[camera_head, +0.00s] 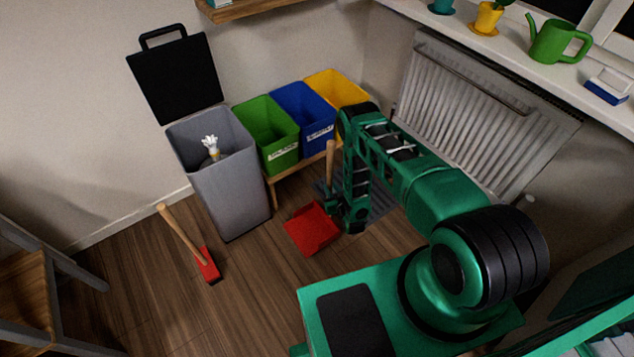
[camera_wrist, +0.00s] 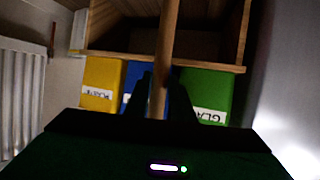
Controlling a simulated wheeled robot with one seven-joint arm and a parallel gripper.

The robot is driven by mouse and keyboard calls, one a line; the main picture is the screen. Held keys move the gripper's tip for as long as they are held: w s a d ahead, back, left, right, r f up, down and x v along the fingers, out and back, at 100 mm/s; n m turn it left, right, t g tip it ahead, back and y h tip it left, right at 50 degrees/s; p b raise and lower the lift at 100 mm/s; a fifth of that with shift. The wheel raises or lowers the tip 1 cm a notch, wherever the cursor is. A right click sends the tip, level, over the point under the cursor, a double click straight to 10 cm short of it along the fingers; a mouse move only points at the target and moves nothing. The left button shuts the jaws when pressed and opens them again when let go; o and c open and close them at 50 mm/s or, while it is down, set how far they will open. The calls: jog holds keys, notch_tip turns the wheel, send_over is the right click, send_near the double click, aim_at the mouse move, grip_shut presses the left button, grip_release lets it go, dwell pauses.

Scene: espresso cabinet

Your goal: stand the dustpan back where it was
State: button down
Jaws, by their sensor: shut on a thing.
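The dustpan has a red pan (camera_head: 311,229) low over or on the floor in front of the bin stand, and a wooden handle (camera_head: 330,160) that points up. My gripper (camera_head: 338,205) is at the dustpan's right side, at the handle. In the wrist view my gripper (camera_wrist: 160,105) is shut on the wooden handle (camera_wrist: 168,50), which runs up between the fingers. The red pan does not show in the wrist view. Whether the pan touches the floor cannot be told.
Green (camera_head: 268,135), blue (camera_head: 303,115) and yellow (camera_head: 338,92) bins stand on a low wooden stand. A radiator (camera_head: 475,115) is at right.

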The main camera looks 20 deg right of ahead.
jog(key=w+a+f, duration=0.3)
jog(key=w, duration=0.6)
jog(key=shift+w+f, duration=0.2)
jog(key=shift+f, duration=0.05)
dwell(0.4)
jog(key=c, duration=1.5)
grip_release()
jog(key=shift+s, duration=0.1)
jog(key=v, duration=1.2)
